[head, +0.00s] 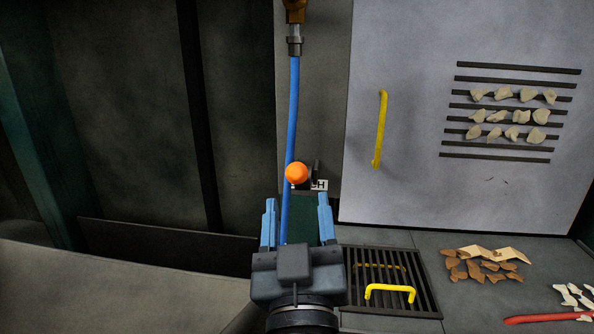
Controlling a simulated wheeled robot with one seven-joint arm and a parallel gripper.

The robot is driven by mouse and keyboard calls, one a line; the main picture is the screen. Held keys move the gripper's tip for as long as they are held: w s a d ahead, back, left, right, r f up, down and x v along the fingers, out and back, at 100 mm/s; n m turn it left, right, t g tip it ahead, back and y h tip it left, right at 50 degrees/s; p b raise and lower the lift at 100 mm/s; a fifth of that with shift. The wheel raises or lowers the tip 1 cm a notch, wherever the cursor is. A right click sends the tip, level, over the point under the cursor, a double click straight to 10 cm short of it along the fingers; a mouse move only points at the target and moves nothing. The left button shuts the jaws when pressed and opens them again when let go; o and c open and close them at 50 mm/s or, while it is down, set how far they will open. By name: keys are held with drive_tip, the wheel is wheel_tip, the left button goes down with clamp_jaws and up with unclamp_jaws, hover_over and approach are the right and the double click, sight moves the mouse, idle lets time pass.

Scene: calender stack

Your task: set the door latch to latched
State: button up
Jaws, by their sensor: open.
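The door latch shows as an orange ball knob (296,173), with a short dark upright piece (317,170) just to its right. A small white label (320,185) sits beside the knob; it is partly covered and only its last letter, an H, reads clearly. Which setting the latch is in cannot be told. The grey door (410,60) with a yellow upright handle (380,130) is to the right. My gripper (297,199) is open and points up the picture. Its blue fingers are spread either side below the knob, with nothing seen gripped.
A blue hose (293,105) hangs from a brass fitting (295,12) and passes behind the knob and between my fingers in the picture. A floor grate (425,280) with yellow handles lies to the right. Brown pieces (475,268) and a red bar (545,318) lie farther right.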

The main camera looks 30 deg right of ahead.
sight(297, 183)
drive_tip(key=p+x, duration=0.2)
drive_tip(key=x, duration=0.4)
drive_tip(key=shift+w+d+r+p, duration=0.15)
drive_tip(key=shift+w+r+p, duration=0.1)
drive_tip(key=shift+p, duration=0.15)
drive_tip(key=shift+w+d, duration=0.2)
drive_tip(key=shift+w, duration=0.2)
clamp_jaws()
